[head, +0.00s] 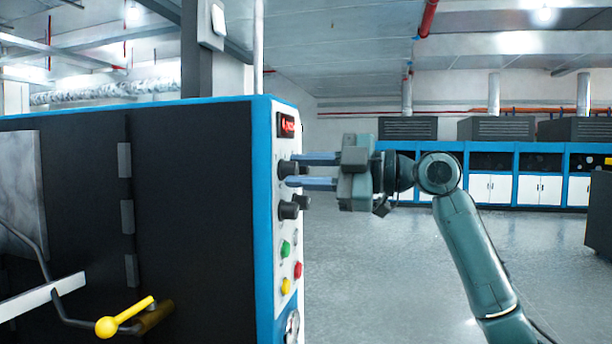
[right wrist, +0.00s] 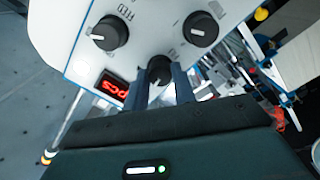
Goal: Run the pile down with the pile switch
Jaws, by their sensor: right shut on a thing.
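The control panel (head: 286,225) is the narrow white face of a black and blue machine. My right gripper (head: 313,171) points at it from the right, with one finger above and one below a black knob (head: 287,168) near the top. In the right wrist view my right gripper (right wrist: 161,82) is shut on this knob (right wrist: 160,67), with a finger on each side. The fingers partly hide it, and I cannot read its label, so I cannot tell by name that it is the pile switch. My left gripper is not in view.
A red lit display (head: 287,125) sits above the knob. Other black knobs (head: 289,210) are just below, then green (head: 284,249), red (head: 298,270) and yellow (head: 286,286) buttons. A yellow-handled lever (head: 106,326) stands at lower left. The floor (head: 400,265) on the right is clear.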

